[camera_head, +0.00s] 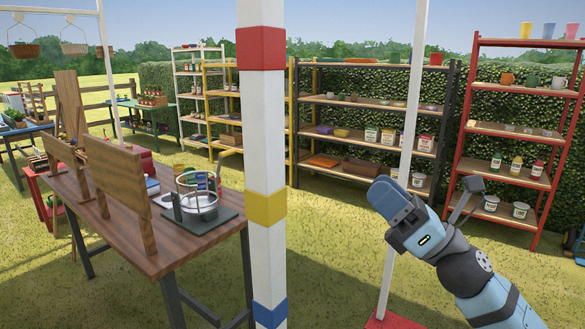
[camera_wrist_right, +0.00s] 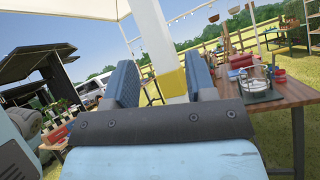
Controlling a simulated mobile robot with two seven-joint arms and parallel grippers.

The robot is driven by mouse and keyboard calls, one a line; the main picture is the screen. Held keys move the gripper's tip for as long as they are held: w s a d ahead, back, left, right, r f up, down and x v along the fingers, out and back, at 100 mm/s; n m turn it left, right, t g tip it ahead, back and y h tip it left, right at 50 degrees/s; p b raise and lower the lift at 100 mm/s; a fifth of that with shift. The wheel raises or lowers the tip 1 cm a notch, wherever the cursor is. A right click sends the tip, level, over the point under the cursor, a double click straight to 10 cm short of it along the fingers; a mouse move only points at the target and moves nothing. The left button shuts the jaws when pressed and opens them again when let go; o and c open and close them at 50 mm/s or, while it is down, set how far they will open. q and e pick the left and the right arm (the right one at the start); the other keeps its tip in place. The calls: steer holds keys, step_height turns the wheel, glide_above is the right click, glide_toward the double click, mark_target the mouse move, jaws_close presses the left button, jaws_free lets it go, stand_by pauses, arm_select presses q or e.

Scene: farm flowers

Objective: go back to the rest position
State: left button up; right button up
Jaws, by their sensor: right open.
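My right gripper (camera_head: 388,197) is in the right half of the head view, held up in the air with its blue fingers pointing up and left. It holds nothing. In the right wrist view its two blue fingers (camera_wrist_right: 160,82) stand apart. A white pole with a yellow band (camera_wrist_right: 171,82) shows behind the gap; I cannot tell how far it is from the fingertips. My left gripper is in neither view.
A white pole with red, yellow and blue bands (camera_head: 265,150) stands close in front. A wooden table (camera_head: 185,252) with boards and a pot stand is on the left. A thin white pole (camera_head: 408,130) rises behind my right arm. A red shelf (camera_head: 520,135) stands at right. Grass lies between.

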steer(key=s+d+f+m+t+h, duration=0.1)
steer(key=d+f+m+t+h, duration=0.15)
steer(key=f+m+h, duration=0.75)
steer(key=s+d+f+m+t+h, duration=0.1)
steer(key=f+m+t+h, duration=0.3)
steer(key=f+m, duration=1.25)
steer(key=s+d+f+m+g+h, duration=0.1)
steer(key=s+f+m+g+h, duration=0.5)
steer(key=s+f+m, duration=1.2)
arm_select(q)
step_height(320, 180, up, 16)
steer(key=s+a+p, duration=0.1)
steer(key=p, duration=2)
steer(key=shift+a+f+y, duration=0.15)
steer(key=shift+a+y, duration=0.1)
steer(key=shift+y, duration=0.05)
arm_select(e)
step_height(320, 180, up, 10)
steer(key=s+d+n+g+y, duration=0.1)
steer(key=s+n+g, duration=0.1)
steer(key=shift+d+r+n, duration=0.2)
steer(key=shift+r+n, duration=0.05)
steer(key=shift+n, duration=0.1)
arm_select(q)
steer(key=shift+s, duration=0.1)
